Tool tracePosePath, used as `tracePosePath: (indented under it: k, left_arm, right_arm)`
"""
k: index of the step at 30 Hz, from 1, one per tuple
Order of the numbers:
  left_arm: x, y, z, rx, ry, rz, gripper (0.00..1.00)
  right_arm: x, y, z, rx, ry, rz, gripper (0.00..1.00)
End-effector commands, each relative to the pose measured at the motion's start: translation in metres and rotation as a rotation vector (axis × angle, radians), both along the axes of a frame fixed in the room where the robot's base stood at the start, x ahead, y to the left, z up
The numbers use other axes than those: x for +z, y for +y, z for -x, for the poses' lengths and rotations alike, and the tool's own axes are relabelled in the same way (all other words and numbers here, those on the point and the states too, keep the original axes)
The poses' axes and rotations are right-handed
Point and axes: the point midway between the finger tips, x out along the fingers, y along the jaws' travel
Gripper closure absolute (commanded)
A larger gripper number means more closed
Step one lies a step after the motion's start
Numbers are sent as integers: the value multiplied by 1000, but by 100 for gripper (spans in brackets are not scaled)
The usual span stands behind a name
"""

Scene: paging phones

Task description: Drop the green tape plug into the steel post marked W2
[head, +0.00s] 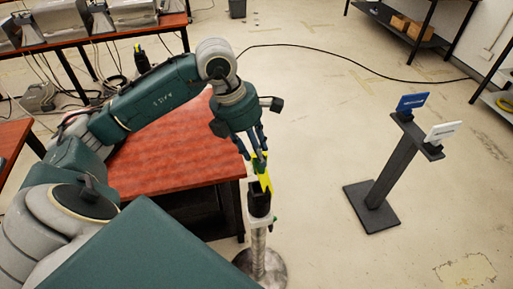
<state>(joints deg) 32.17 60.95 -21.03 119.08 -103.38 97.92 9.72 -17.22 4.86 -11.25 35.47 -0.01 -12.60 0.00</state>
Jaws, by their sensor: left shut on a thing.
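My left gripper (258,153) reaches in from the left and points down, its fingers shut on a small green piece, the green tape plug (260,167). The fingers hide much of the plug. The plug is directly over or at the top of a steel post (259,254) with a black head (259,201) and an upright yellow strip (266,182). I cannot tell whether the plug is inside the head or just above it. No W2 marking is readable. My right gripper is not in view.
A red-topped table (165,168) stands just left of the post. A dark stand (388,172) with a blue card (411,102) and a white card (443,132) is at the right. Open floor (320,130) lies between. A black cable crosses the floor behind.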

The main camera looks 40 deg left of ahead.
Motion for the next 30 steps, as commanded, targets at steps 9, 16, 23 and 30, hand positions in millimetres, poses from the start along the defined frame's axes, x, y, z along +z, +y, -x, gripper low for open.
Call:
tracePosePath:
  k: [9,16,23,30]
  left_arm:
    - [-35,0,0,-2,-2,1,100]
    - [-45,0,0,-2,0,2,100]
    - [-69,0,-1,-1,4,6,100]
    - [-92,-1,-1,-1,8,13,100]
  right_arm:
    - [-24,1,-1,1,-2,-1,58]
    - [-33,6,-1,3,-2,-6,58]
    - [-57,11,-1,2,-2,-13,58]
    - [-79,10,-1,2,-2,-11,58]
